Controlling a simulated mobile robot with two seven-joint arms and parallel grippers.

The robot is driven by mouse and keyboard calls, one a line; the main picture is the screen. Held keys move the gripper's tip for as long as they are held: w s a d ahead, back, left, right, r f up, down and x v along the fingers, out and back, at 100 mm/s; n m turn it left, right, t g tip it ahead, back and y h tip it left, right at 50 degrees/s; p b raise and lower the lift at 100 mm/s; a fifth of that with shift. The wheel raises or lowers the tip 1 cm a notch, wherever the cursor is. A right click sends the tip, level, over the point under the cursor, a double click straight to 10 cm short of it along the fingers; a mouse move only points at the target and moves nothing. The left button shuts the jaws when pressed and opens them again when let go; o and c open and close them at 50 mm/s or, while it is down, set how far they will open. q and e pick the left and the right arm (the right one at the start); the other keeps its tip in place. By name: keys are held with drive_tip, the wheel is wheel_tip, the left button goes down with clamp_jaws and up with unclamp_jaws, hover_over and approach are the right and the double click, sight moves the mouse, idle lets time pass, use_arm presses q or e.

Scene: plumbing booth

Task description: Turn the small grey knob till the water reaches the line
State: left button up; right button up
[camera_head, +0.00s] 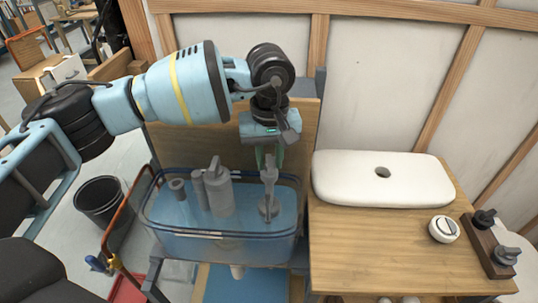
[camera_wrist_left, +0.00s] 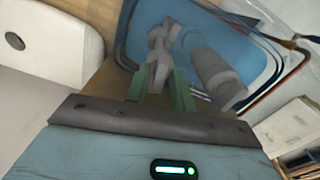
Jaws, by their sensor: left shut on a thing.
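A clear, blue-tinted tank (camera_head: 175,240) stands on a frame left of the wooden worktop. A slim grey valve (camera_head: 269,190) stands upright in its right part, and a thicker grey cylinder (camera_head: 219,195) stands in the middle. My left gripper (camera_head: 268,158) points down over the valve, its green fingers closed around the valve's top. In the left wrist view my left gripper (camera_wrist_left: 158,85) has the grey piece (camera_wrist_left: 157,68) between its fingers. The fingers partly hide the knob. I cannot make out the line or the exact water level. My right gripper is not in view.
A white tank lid (camera_head: 350,180) with a hole lies on the wooden worktop (camera_head: 370,250). A white round dial (camera_head: 444,229) and a brown block (camera_head: 490,245) with dark knobs are to the right. A black bucket (camera_head: 100,200) stands on the floor at left.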

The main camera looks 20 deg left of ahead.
sight(270, 161)
use_arm(q)
drive_tip(key=n+p, duration=0.1)
drive_tip(key=n, duration=0.3)
drive_tip(key=shift+r+n, duration=0.1)
drive_tip(key=shift+n, duration=0.3)
drive_tip(key=shift+n+p, duration=0.45)
drive_tip(key=shift+n, duration=0.35)
drive_tip(key=o, duration=0.7)
drive_tip(key=shift+r, duration=3.8)
drive_tip(key=shift+f, duration=0.1)
